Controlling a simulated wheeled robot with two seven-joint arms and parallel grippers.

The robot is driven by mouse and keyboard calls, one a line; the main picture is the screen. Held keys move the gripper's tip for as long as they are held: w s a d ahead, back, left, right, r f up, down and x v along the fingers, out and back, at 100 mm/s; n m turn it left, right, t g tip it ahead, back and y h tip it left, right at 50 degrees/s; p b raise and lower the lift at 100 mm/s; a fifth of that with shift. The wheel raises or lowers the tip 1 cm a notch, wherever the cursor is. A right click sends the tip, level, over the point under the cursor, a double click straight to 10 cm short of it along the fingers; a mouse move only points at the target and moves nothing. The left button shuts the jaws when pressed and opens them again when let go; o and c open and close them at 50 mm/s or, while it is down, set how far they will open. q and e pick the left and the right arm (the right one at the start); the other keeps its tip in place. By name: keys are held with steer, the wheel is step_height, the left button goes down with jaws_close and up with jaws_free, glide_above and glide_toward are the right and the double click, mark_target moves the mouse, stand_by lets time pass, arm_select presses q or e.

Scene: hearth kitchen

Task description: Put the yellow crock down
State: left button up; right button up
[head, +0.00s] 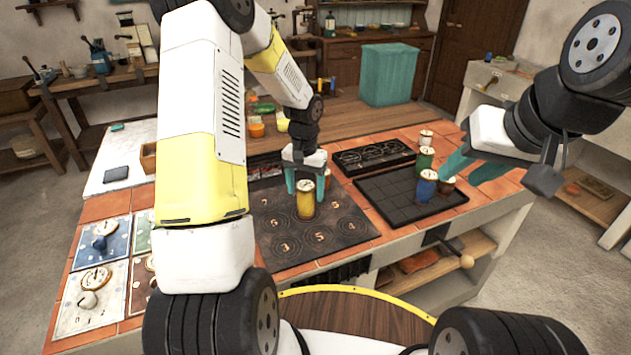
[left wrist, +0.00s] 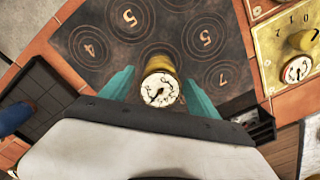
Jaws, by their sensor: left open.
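The yellow crock (head: 305,200) stands upright on the dark board with numbered rings (head: 275,235). It has a pale dial-like lid, seen from above in the left wrist view (left wrist: 160,88). My left gripper (head: 305,183) is over the crock, pointing down. Its teal fingers stand on either side of the crock, with gaps showing in the left wrist view (left wrist: 158,88). The crock's base and the ring under it are partly hidden. My right gripper (head: 461,176) is open and empty, at the right near the other crocks.
A blue crock (head: 427,189), a green crock (head: 425,161) and a brown crock (head: 447,185) stand by the black gridded tray (head: 385,205). Dial tiles (head: 93,297) lie at the left. The board's front is clear.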

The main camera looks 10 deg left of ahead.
arm_select(q)
step_height(320, 180, up, 9)
steer(key=s+r+t, duration=0.2)
steer(key=s+r, duration=0.3)
steer(key=r, duration=0.4)
steer(key=s+d+r+t+h, duration=0.1)
steer(key=s+r, duration=0.3)
steer(key=s, duration=0.5)
steer(key=s+d+r+n+t+h, duration=0.1)
steer(key=s+r+t, duration=0.2)
steer(key=s, duration=0.7)
steer(key=shift+s+r+n, duration=0.15)
steer(key=shift+r+n, duration=0.15)
steer(key=shift+r, duration=0.6)
